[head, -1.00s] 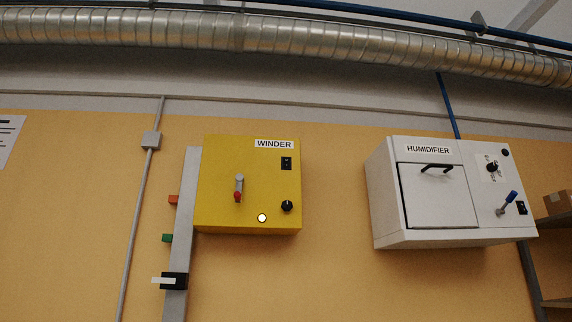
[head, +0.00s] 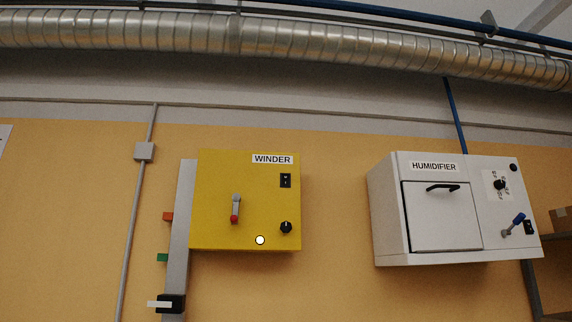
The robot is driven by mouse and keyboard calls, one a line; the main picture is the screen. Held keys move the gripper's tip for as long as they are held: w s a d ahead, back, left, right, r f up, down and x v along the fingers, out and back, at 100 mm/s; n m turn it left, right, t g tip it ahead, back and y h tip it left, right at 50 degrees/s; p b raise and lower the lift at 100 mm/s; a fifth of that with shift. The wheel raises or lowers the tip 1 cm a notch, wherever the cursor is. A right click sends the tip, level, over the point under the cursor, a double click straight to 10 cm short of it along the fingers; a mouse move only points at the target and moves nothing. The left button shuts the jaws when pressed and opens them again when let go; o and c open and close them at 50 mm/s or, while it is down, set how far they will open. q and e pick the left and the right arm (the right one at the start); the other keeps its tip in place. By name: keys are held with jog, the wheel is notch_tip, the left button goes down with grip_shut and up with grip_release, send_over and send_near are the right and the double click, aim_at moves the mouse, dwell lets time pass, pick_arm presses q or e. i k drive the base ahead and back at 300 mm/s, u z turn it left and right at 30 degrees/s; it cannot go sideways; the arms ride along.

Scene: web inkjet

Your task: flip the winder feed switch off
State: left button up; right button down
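The yellow winder box (head: 215,185) hangs on the wall left of centre, with a WINDER label (head: 272,159) at its top right. Which of these is the feed switch is not marked legibly. The rocker's position is too small to tell. Neither of my grippers shows in the head view.
A white humidifier box (head: 388,200) with a handled door, knob and blue-tipped lever hangs at right. A grey post (head: 182,230) with orange, green and black parts stands against the winder box's left side. A silver duct (head: 300,45) runs above. A shelf (head: 555,270) is at far right.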

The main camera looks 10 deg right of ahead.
aim_at(285, 177)
jog(key=u, duration=0.35)
jog(key=i, duration=1.45)
jog(key=u, duration=0.1)
